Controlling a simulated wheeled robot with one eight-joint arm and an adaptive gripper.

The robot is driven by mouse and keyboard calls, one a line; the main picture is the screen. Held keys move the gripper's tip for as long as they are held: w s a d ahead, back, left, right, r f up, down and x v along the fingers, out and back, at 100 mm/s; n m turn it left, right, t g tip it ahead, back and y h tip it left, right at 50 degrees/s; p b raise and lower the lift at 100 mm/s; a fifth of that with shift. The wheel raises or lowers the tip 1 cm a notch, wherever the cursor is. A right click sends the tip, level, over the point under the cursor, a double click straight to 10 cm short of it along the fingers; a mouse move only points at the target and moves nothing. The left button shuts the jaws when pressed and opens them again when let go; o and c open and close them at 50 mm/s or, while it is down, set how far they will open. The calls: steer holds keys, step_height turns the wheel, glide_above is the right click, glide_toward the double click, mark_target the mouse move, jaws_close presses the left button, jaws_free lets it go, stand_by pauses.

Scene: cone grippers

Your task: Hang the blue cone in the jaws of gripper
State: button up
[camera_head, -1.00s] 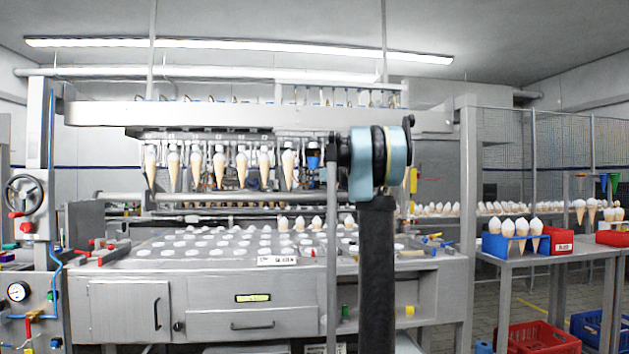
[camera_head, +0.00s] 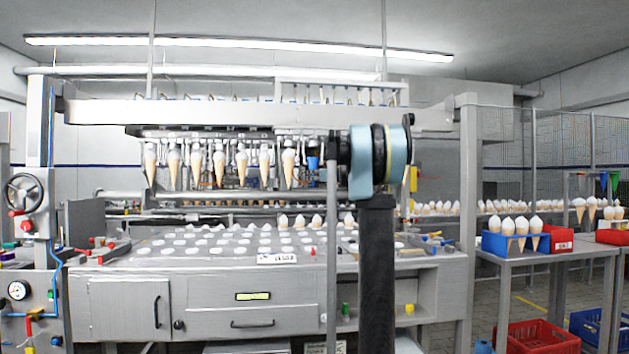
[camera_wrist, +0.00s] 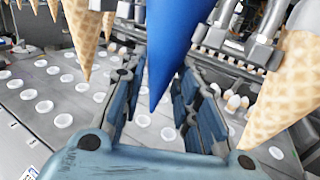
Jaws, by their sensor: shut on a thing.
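The blue cone (camera_wrist: 172,50) hangs point down between the two fingers of my gripper (camera_wrist: 158,78) in the wrist view. My gripper is shut on it, and its tip shows between the finger pads. Its upper end runs out of the top of the wrist view. In the head view a small blue part of the cone (camera_head: 313,155) shows just left of my arm, at the right end of the row of hanging cones. My gripper is mostly hidden behind my arm there. The machine's jaws above the blue cone are not clearly seen.
Waffle cones hang close on both sides, one on the left (camera_wrist: 83,35) and one on the right (camera_wrist: 285,90). More hang in a row (camera_head: 220,165) under the machine's bar. Below is a grey plate (camera_wrist: 45,125) with white round holders.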

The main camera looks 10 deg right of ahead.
steer(key=shift+f, duration=0.1)
stand_by(0.3)
steer(key=o, duration=1.3)
steer(key=shift+s, duration=0.1)
steer(key=s, duration=0.8)
steer(key=shift+s, duration=0.4)
stand_by(0.7)
